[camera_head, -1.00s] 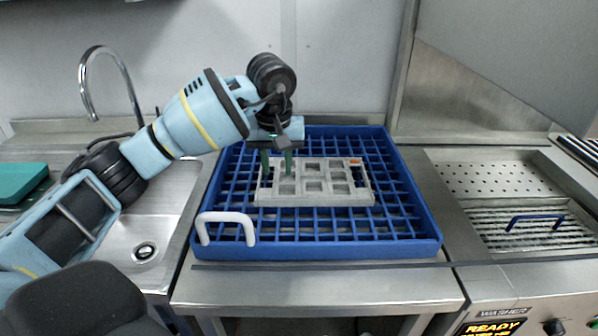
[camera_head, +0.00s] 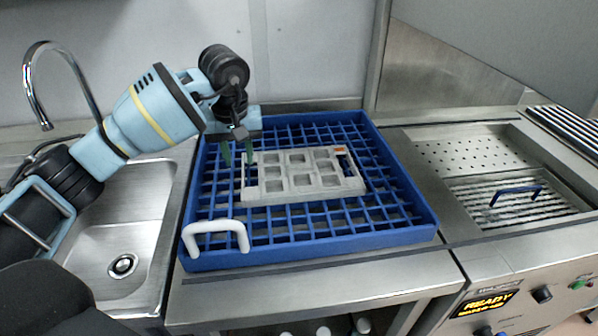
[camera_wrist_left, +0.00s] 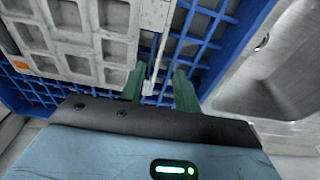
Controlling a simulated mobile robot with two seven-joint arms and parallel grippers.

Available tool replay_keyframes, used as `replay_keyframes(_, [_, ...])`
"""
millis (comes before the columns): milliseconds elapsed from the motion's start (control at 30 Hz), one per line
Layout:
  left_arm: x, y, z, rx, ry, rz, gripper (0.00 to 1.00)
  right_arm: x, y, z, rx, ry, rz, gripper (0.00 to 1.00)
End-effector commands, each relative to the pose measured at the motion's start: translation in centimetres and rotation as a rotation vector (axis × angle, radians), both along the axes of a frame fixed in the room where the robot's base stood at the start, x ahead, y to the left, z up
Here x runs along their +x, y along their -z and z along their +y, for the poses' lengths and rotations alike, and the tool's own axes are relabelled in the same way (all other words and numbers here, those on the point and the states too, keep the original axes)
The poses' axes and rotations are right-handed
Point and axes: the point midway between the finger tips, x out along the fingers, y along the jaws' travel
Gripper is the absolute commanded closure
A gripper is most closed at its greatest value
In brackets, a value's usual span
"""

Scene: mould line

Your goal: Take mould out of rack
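A grey mould (camera_head: 303,181) with several square pockets lies flat on the blue rack (camera_head: 345,236). It also shows at the upper left of the left wrist view (camera_wrist_left: 75,62). A thin grey bar (camera_wrist_left: 152,78) runs along its left end. My left gripper (camera_head: 238,153) points down at that end. Its two green fingers stand apart, and the left wrist view shows the bar in the gap between them (camera_wrist_left: 159,84). I cannot tell whether the fingertips reach down to the bar's level. The gripper holds nothing. My right gripper is not in view.
The rack has a white handle (camera_head: 215,233) at its near left corner. A steel sink (camera_head: 140,225) with a tap (camera_head: 58,62) lies left. On the right is a steel basin with a perforated plate (camera_head: 470,152) and a blue handle (camera_head: 515,193).

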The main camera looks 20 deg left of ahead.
Motion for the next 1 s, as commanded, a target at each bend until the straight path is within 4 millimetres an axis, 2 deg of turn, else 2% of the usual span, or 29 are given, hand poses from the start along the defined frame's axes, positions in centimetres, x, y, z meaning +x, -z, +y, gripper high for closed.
replay_keyframes(267, [0.2, 1.2, 0.1, -0.001, 0.0, 0.001, 0.68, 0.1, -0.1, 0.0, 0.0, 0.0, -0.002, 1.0])
replay_keyframes(600, [1.3, 5.3, 0.7, -0.001, 0.0, 0.001, 0.68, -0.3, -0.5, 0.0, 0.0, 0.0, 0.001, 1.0])
replay_keyframes(900, [1.4, 5.8, 0.7, 0.0, 0.0, -0.002, 0.68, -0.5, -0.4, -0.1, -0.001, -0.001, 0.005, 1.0])
replay_keyframes(1000, [1.4, 5.8, 0.7, 0.0, 0.0, -0.002, 0.8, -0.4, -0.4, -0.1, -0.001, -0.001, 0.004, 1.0])
